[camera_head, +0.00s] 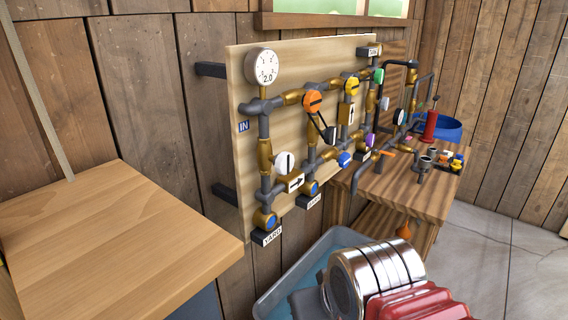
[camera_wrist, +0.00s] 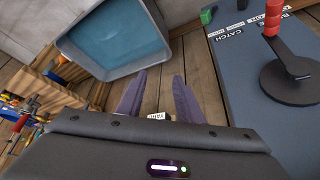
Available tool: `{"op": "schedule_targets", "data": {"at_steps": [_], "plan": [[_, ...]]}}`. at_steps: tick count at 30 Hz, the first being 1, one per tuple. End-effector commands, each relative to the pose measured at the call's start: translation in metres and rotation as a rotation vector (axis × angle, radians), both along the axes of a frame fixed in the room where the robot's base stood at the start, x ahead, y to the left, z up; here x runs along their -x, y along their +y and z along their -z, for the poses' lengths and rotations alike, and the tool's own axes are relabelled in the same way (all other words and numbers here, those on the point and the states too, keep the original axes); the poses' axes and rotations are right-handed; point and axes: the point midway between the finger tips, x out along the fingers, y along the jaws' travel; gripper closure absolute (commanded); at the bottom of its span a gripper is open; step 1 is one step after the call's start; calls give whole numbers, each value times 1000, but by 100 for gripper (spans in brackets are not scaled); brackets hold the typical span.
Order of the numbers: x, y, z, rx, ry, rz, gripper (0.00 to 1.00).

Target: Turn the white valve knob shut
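The white valve knob (camera_head: 284,162) is a round disc with a dark upright line on its face. It sits at the lower left of the pipe board (camera_head: 246,75), beside a white arrow label (camera_head: 296,182) pointing right. My gripper (camera_wrist: 159,76) shows in the wrist view as two purple-grey fingers held apart, with wooden planks seen between them. It is open and appears empty. I cannot make out the white knob in the wrist view, nor the fingers in the head view.
A gauge (camera_head: 262,67), an orange knob (camera_head: 313,101) and a yellow knob (camera_head: 352,86) are on the same pipework. A wooden worktop (camera_head: 100,240) stands at left. A blue-lined tub (camera_head: 290,285) lies below the board; a lever (camera_wrist: 289,80) stands on a panel.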

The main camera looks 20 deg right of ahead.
Motion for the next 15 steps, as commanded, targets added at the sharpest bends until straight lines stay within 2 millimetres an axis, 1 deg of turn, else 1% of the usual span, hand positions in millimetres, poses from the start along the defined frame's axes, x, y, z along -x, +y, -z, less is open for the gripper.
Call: {"op": "schedule_targets", "data": {"at_steps": [1, 2, 9, 10, 15], "plan": [[0, 0, 0, -1, 1, 0, 63], [0, 0, 0, -3, 3, -1, 61], [2, 4, 8, -66, 70, -48, 44], [3, 6, 10, -84, 83, -60, 43], [-1, 21, 13, -216, 129, -147, 43]]}}
